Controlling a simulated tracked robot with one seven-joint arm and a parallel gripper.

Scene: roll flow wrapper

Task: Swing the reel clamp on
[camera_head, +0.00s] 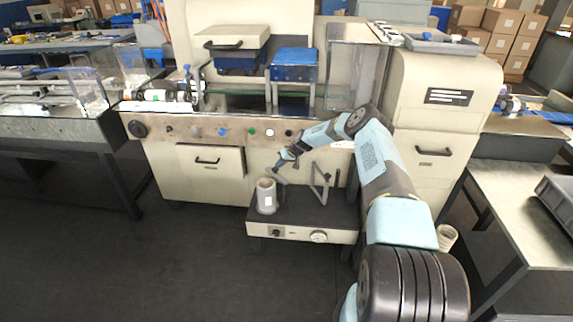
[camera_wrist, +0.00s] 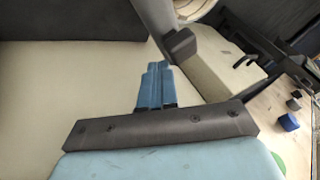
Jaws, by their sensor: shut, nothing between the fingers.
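The pale film reel (camera_head: 266,198) stands upright on the dark top of a low cream unit; a pale curved rim, probably the reel's, shows at the top of the wrist view (camera_wrist: 198,10). A grey bar with a dark end block (camera_wrist: 178,46), which looks like the reel clamp, is close ahead of my fingertips. In the head view the grey clamp bar (camera_head: 277,175) is small, beside the reel's top. My gripper (camera_head: 280,164) is just above it, with blue fingers shut and empty in the wrist view (camera_wrist: 158,66). I cannot tell whether the fingertips touch the block.
A grey angled bracket (camera_head: 320,184) stands on the same unit (camera_head: 303,233), right of the reel. The wrapper's cream front with a drawer (camera_head: 210,160) and a row of knobs (camera_head: 222,131) is close behind. Open dark floor lies in front.

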